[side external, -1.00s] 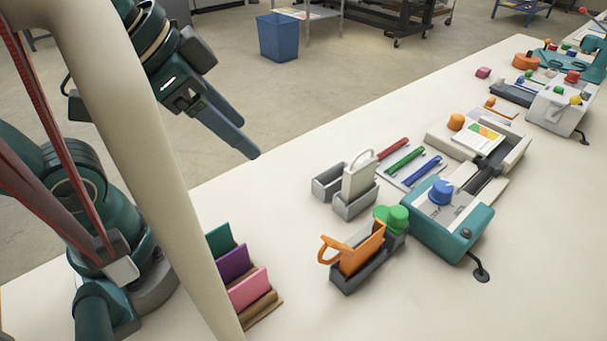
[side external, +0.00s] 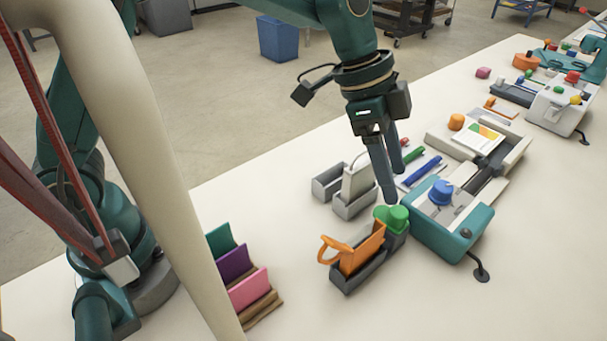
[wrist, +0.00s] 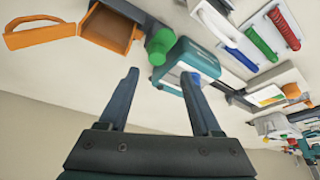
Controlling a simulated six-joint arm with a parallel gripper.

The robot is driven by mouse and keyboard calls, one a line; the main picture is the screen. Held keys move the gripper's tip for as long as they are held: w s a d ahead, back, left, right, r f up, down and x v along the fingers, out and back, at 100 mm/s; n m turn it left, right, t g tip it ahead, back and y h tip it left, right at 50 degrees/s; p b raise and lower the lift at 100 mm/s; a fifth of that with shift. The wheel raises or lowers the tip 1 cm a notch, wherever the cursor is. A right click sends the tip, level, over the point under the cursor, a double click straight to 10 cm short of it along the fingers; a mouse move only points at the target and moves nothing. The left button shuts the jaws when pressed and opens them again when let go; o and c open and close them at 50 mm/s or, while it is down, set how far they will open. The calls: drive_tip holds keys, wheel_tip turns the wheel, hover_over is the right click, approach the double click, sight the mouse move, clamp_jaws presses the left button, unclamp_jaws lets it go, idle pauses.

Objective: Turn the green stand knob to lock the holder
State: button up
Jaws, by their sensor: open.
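The green stand knob (side external: 392,217) sits at the back right end of a grey stand (side external: 362,272). An orange holder (side external: 362,250) with a loop handle stands in the slot of that stand. My gripper (side external: 393,187) points down just above the green knob, its fingers apart and empty. In the wrist view the green knob (wrist: 160,46) lies beyond my open fingertips (wrist: 161,72), near the top middle. The orange holder (wrist: 108,30) is left of the knob there. I cannot tell the exact gap between fingertips and knob.
A teal laminator (side external: 447,228) with a blue knob (side external: 440,192) stands close to the right of the green knob. Grey stands with a pale holder (side external: 357,182) are behind. A rack of coloured cards (side external: 243,275) is at left. The front table is clear.

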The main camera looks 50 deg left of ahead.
sight(399, 211)
drive_tip(key=shift+s+d+f, duration=0.1)
drive_tip(key=shift+d+f, duration=0.05)
drive_tip(key=shift+f, duration=0.3)
drive_tip(key=shift+s+d+f, duration=0.1)
drive_tip(key=shift+d+f, duration=0.05)
drive_tip(key=shift+f, duration=0.25)
drive_tip(key=shift+x, duration=2.05)
drive_tip(key=shift+c, duration=0.2)
clamp_jaws()
